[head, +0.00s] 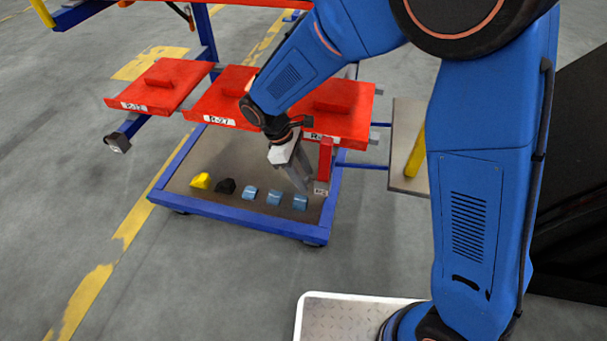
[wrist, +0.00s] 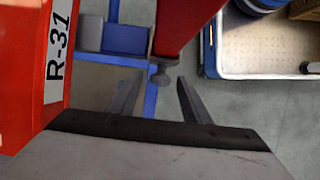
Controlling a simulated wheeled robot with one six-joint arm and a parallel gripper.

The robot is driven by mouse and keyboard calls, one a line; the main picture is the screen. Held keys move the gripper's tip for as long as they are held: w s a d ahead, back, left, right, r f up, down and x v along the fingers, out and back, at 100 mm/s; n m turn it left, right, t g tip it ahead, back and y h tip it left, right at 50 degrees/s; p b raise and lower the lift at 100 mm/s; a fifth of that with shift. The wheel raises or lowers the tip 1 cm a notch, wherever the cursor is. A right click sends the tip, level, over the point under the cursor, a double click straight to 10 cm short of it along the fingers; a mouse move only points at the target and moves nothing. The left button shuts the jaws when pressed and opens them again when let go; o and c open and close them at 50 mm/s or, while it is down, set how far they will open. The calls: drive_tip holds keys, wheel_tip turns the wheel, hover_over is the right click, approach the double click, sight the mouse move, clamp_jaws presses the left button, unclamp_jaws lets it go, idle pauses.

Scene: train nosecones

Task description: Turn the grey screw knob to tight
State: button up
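In the wrist view, the grey screw knob (wrist: 160,76) is small and round, at the lower end of a red post (wrist: 177,25). My gripper (wrist: 160,82) is open. Its two dark fingers point toward the knob, which appears in the gap between the fingertips; I cannot tell whether they reach around it, and no contact shows. In the head view, my gripper (head: 303,188) is beside the red post (head: 325,160) at the front right of the cart. The knob cannot be made out there.
A red panel marked R-31 (wrist: 40,65) is close on the left in the wrist view. The blue-framed cart (head: 240,215) carries several small blocks: yellow (head: 201,181), black (head: 226,186) and light blue (head: 250,192). Red trays (head: 165,85) stand above it. Floor in front is clear.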

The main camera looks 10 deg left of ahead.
drive_tip(key=c, duration=0.9)
drive_tip(key=shift+c, duration=0.2)
drive_tip(key=shift+s+a+f+m+t+h, duration=0.1)
drive_tip(key=shift+s+f+m+t+h, duration=0.25)
drive_tip(key=shift+t, duration=1.5)
drive_tip(key=shift+s+m+t+h, duration=0.3)
drive_tip(key=shift+m+t+h, duration=0.2)
drive_tip(key=shift+t, duration=1.3)
drive_tip(key=shift+s+a+f+m+t+h, duration=0.1)
drive_tip(key=shift+s+f+m+t+h, duration=0.25)
drive_tip(key=shift+t, duration=1.5)
drive_tip(key=shift+r, duration=0.15)
drive_tip(key=shift+t, duration=0.3)
drive_tip(key=o, duration=1)
